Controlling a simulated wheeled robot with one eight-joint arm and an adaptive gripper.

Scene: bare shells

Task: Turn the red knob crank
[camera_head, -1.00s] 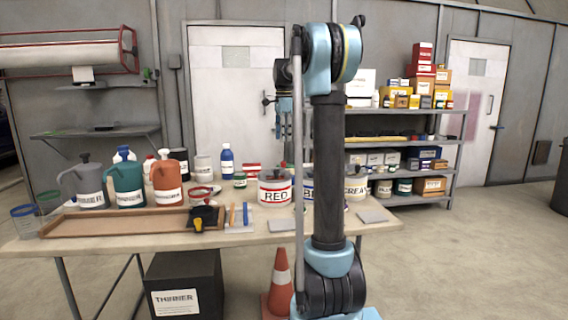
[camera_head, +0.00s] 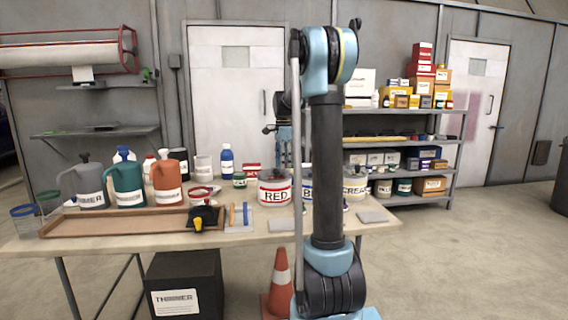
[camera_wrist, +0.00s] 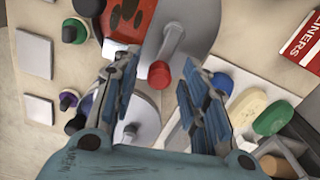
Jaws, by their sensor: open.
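The red knob (camera_wrist: 160,75) sits at the end of a short pale metal crank (camera_wrist: 172,42) in the wrist view. The crank lies over a grey round surface (camera_wrist: 202,22), with a red body beside it at the left. My gripper (camera_wrist: 153,76) is open, with one finger to the left of the knob and one to the right. I cannot tell how far the fingertips are above the knob. In the head view my gripper (camera_head: 284,136) points down above the table's back, near the can labelled RED (camera_head: 274,193); my arm hides part of that area.
Further labelled cans, including CREAM (camera_head: 355,190), stand right of the RED can, partly behind my arm. Jugs (camera_head: 166,180) and a wooden tray (camera_head: 75,225) fill the table's left. A second lid with a dark knob (camera_wrist: 131,130) lies close below the red knob in the wrist view.

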